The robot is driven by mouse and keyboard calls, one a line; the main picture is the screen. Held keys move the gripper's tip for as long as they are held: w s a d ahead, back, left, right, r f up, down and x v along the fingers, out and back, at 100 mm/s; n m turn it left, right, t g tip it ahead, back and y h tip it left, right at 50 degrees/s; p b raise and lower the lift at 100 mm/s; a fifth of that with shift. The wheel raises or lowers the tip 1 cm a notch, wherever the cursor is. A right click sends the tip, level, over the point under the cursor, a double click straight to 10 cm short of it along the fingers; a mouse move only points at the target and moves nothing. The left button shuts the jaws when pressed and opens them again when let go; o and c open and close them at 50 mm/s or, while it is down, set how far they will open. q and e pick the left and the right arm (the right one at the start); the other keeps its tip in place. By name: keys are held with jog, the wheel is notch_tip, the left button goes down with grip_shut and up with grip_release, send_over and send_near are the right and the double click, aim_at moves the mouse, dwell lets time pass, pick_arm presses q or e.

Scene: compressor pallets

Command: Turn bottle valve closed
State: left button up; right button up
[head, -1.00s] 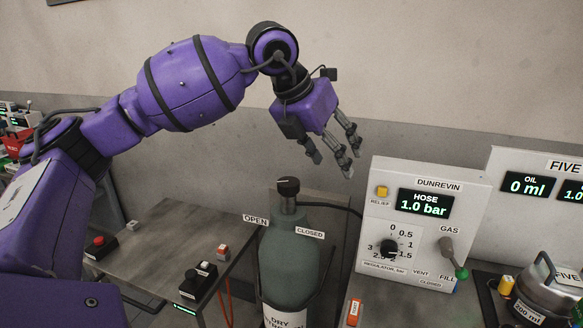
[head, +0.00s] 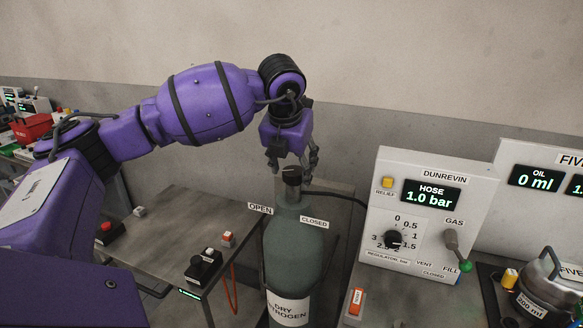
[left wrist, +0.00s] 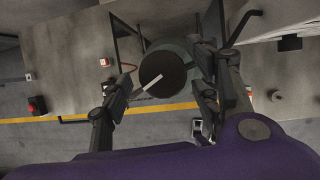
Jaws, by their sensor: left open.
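A green gas bottle (head: 292,245) labelled DRY NITROGEN stands upright beside the table, with a black valve knob (head: 291,176) on top. OPEN (head: 260,208) and CLOSED (head: 314,222) signs sit to the left and right of its neck. My left gripper (head: 293,168) points down just above the knob and is open, its fingers on either side of it. In the left wrist view the knob (left wrist: 162,77), with a white mark line, lies between the spread fingers; I cannot tell whether they touch it. My right gripper is not in view.
A white DUNREVIN panel (head: 428,215) right of the bottle reads HOSE 1.0 bar and carries a regulator dial (head: 393,239) and a gas lever (head: 458,250). A metal table (head: 165,235) with buttons stands left. A black hose runs behind the bottle to the panel.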

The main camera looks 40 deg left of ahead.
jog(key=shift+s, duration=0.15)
pick_arm(q)
jog(key=shift+c, duration=0.8)
jog(key=c, duration=0.9)
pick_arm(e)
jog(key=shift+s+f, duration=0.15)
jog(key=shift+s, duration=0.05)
